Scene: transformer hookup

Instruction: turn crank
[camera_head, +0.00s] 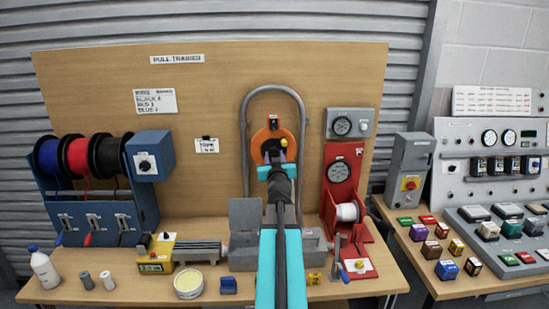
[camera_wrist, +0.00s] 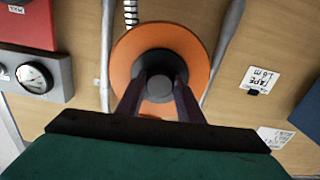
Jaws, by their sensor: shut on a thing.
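The crank shows as an orange disc (camera_head: 262,138) with a dark centre, mounted within a grey tube arch on the wooden back panel. In the wrist view the orange disc (camera_wrist: 126,62) fills the upper middle. My gripper (camera_head: 276,163) reaches up to the front of the disc. In the wrist view its two dark fingers (camera_wrist: 160,85) are closed on either side of a round grey knob (camera_wrist: 160,90) at the disc's centre. A small yellow piece (camera_head: 284,142) shows at the disc's right side. My arm and gripper hide the lower part of the disc.
The grey tube arch (camera_head: 246,130) surrounds the disc closely. A red stand with a dial (camera_head: 340,172) and a white spool are close on the right. A grey open box (camera_head: 244,257) lies below. Blue-framed wire spools (camera_head: 108,155) stand left.

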